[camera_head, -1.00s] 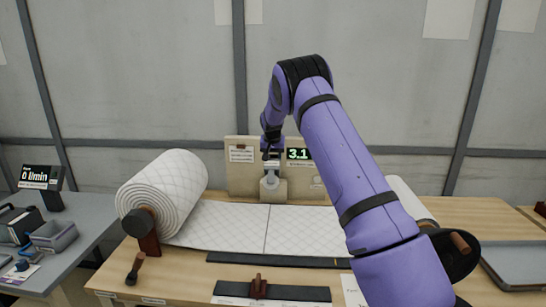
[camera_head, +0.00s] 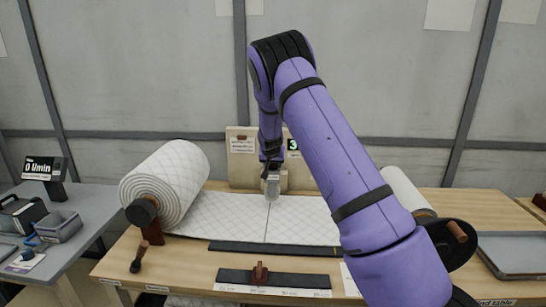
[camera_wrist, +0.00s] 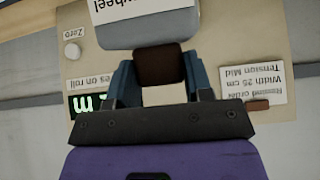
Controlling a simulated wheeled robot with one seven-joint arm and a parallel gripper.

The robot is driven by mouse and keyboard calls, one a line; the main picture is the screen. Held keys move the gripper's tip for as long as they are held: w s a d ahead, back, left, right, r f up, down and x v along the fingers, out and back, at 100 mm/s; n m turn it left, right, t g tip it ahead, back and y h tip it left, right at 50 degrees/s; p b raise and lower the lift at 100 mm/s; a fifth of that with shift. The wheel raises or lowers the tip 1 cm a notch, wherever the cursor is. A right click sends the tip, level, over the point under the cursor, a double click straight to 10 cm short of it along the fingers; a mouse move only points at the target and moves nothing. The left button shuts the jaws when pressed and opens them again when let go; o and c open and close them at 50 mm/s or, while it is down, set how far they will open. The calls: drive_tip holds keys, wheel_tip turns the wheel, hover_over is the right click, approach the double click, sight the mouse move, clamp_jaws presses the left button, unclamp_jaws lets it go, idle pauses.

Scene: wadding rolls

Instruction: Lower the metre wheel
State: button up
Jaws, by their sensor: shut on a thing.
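The metre wheel (camera_head: 272,187) is a pale grey body below my gripper, in front of the beige panel and over the quilted wadding (camera_head: 225,217). My gripper (camera_head: 271,163) points down at it. In the wrist view, the blue fingers of my gripper (camera_wrist: 160,72) are shut on the wheel's brown grip (camera_wrist: 161,66). The grey body of the metre wheel (camera_wrist: 150,30) with its white label shows beyond the grip. The wheel's underside is hard to make out, so I cannot tell whether it touches the wadding.
A large wadding roll (camera_head: 172,180) stands at the left, and another roll (camera_head: 403,190) is partly behind my arm. The beige panel (camera_wrist: 230,45) carries a Zero button (camera_wrist: 72,51) and a green display (camera_wrist: 88,103). A dark bar (camera_head: 275,249) crosses the table front.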

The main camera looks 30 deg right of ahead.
sight(273, 171)
drive_tip(key=shift+s+a+f, duration=0.25)
drive_tip(key=shift+s+f, duration=0.1)
drive_tip(key=shift+f, duration=0.25)
drive_tip(key=shift+s+a+f, duration=0.2)
drive_tip(key=shift+s+f, duration=0.1)
drive_tip(key=shift+f, duration=0.35)
drive_tip(key=shift+s+a+f, duration=0.25)
drive_tip(key=shift+s+f, duration=0.1)
drive_tip(key=shift+f, duration=0.35)
drive_tip(key=o, duration=1.3)
drive_tip(key=shift+s+a, duration=0.1)
drive_tip(key=shift+d, duration=0.2)
drive_tip(key=shift+s, duration=0.1)
drive_tip(key=shift+s+a+r, duration=0.1)
drive_tip(key=shift+r, duration=0.3)
drive_tip(key=v, duration=1)
drive_tip(key=shift+w+a+r, duration=0.2)
drive_tip(key=shift+r, duration=0.1)
